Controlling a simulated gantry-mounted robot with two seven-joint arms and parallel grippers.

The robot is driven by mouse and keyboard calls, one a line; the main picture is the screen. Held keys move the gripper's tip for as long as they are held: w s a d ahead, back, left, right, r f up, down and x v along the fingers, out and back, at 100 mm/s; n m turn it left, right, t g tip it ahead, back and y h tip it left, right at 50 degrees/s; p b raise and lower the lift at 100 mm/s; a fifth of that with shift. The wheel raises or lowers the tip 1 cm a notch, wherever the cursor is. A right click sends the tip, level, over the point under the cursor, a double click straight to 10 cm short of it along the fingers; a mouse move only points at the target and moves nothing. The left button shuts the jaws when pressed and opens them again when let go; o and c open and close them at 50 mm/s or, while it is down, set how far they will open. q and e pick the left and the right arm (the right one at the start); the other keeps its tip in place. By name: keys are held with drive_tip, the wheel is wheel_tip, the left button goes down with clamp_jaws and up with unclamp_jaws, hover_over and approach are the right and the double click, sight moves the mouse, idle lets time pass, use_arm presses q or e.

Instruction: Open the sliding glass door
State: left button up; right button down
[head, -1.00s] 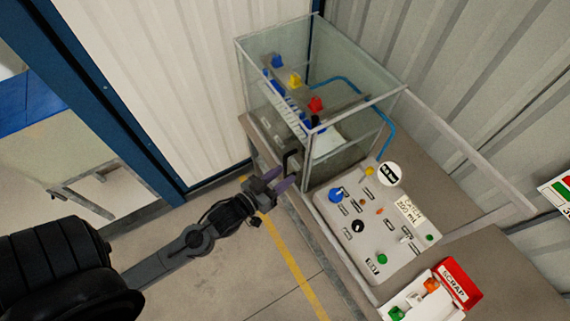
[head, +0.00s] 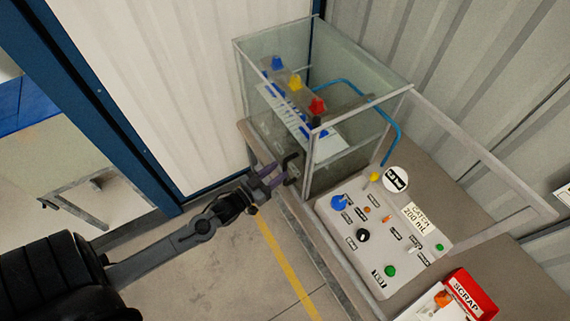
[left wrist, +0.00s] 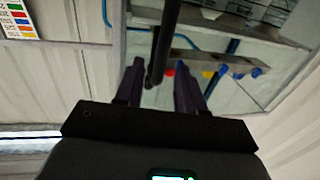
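A clear glass enclosure stands on the bench, and its glass front (head: 262,112) faces my left arm. A black bar handle (head: 288,164) is on it near the front corner post. My left gripper (head: 276,175) has purple fingers apart, right by the handle. In the left wrist view the fingers (left wrist: 160,72) are spread, with the dark handle bar (left wrist: 166,45) lined up between them and a gap visible. I cannot tell how deep the bar lies between the fingers. My right gripper is not in view.
Inside the enclosure are blue, yellow and red knobs (head: 317,106). A control panel (head: 372,240) with buttons stands to the right of it. An empty frame (head: 490,160) extends right. A red scrap bin (head: 470,296) is at lower right. The floor left is clear.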

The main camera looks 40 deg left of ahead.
use_arm(q)
drive_tip(key=shift+w+d, duration=0.1)
drive_tip(key=shift+w, duration=1.9)
drive_tip(key=shift+c, duration=0.3)
clamp_jaws()
